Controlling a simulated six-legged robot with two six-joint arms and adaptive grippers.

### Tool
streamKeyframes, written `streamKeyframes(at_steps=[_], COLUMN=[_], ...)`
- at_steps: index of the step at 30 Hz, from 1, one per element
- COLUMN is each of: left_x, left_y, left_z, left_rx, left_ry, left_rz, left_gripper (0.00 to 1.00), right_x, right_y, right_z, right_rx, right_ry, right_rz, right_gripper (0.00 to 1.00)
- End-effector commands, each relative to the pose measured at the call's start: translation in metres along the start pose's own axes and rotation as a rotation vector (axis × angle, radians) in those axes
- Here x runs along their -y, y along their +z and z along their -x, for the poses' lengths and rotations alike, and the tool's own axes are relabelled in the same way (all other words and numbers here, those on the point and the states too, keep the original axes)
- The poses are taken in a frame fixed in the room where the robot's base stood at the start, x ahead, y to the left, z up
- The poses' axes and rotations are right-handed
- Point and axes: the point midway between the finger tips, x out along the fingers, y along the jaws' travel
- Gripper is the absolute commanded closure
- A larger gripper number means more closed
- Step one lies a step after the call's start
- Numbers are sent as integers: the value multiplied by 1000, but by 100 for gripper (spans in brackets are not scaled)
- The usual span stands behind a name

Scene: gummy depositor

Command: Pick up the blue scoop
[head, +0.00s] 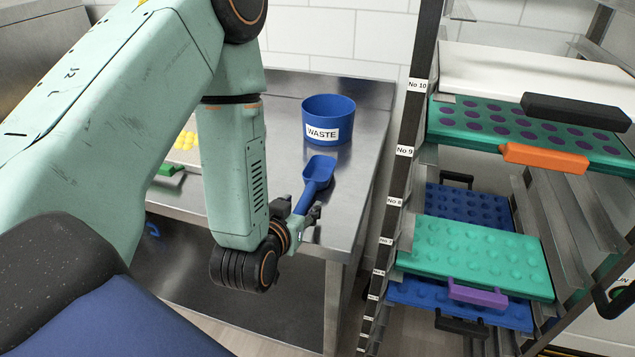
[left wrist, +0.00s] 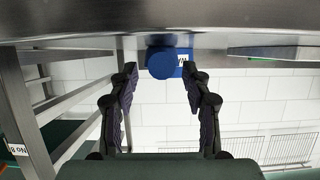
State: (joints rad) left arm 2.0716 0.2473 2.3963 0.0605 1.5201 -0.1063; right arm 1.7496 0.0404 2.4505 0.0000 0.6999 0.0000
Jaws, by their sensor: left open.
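The blue scoop (head: 317,174) lies on the steel table near its right front edge, in front of the blue waste bin. Its bowl is toward the bin and its handle points to my left gripper (head: 302,210). The left gripper is open at the table's front edge, with its fingers at either side of the handle's near end; I cannot tell whether they touch it. My right gripper is not in view.
The blue waste bin (head: 328,121) stands behind the scoop. A rack (head: 403,150) with green and blue mould trays stands close on the right. Yellow pieces (head: 186,141) and a green item (head: 171,169) are partly behind my left arm. The table (head: 358,170) is bare right of the scoop.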

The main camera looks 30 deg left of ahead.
Motion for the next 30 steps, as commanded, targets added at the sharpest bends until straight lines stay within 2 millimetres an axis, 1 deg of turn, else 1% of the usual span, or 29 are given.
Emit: streamKeyframes(at_steps=[1,3,6,9,15,17,30], left_x=[-1,-1,-1,-1,-1,-1,-1], left_y=[1,1,0,0,-1,-1,-1], left_z=[-8,-18,-29,-34,-35,-36,-35], left_rx=[-1,-2,-1,0,0,0,0], left_ry=[0,0,-1,-1,-1,-1,-1], left_rz=[-2,0,1,1,1,1,1], left_gripper=[52,52,52,52,52,56,93], right_x=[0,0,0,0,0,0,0], right_y=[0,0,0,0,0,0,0], right_z=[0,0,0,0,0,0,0], right_rx=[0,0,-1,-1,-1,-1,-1], right_ry=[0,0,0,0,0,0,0], right_rz=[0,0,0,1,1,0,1], right_gripper=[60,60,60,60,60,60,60])
